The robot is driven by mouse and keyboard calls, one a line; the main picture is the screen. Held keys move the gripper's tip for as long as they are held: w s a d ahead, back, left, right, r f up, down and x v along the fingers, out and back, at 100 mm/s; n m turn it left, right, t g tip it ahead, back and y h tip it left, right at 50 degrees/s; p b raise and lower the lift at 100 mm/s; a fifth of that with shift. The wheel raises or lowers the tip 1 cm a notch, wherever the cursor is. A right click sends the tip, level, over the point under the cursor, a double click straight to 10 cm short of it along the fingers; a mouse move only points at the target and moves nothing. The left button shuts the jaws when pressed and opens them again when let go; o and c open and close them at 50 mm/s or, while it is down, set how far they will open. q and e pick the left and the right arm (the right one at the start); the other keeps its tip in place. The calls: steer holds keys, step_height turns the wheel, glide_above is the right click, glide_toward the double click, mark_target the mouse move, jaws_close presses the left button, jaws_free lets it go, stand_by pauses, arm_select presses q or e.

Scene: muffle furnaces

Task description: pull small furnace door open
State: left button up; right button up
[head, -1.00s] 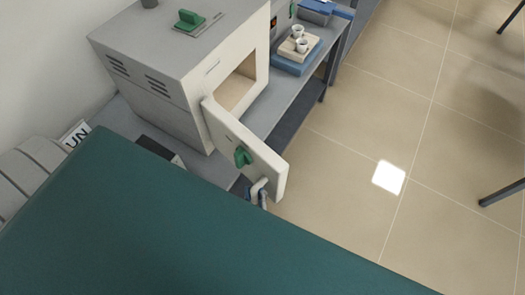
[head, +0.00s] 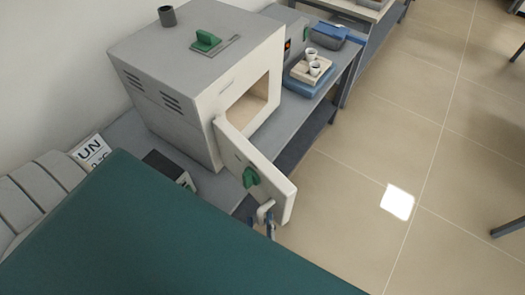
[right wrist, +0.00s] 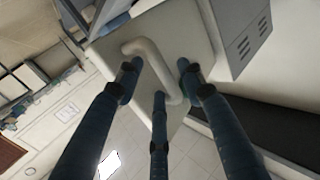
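The small furnace (head: 190,85) is a grey box with a pale front, standing on a grey bench. Its door (head: 240,160) stands swung open, showing the beige chamber (head: 248,102). A green knob (head: 251,177) sits on the door. My right gripper (head: 270,226) is at the handle near the door's free edge, mostly hidden by the door and the teal surface in the head view. In the right wrist view, the handle (right wrist: 150,62) is a pale bar running between the spread dark blue fingers (right wrist: 158,75). The fingertips are apart, and I cannot tell whether they touch it. My left gripper is not in view.
A large teal surface (head: 150,240) fills the lower left foreground. A small tray with white crucibles (head: 314,68) sits on a blue block on the bench (head: 290,118) behind the furnace. Open tiled floor (head: 350,170) lies to the right of the door.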

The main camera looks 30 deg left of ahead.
steer(key=v, duration=0.5)
steer(key=shift+s+d, duration=0.1)
stand_by(0.3)
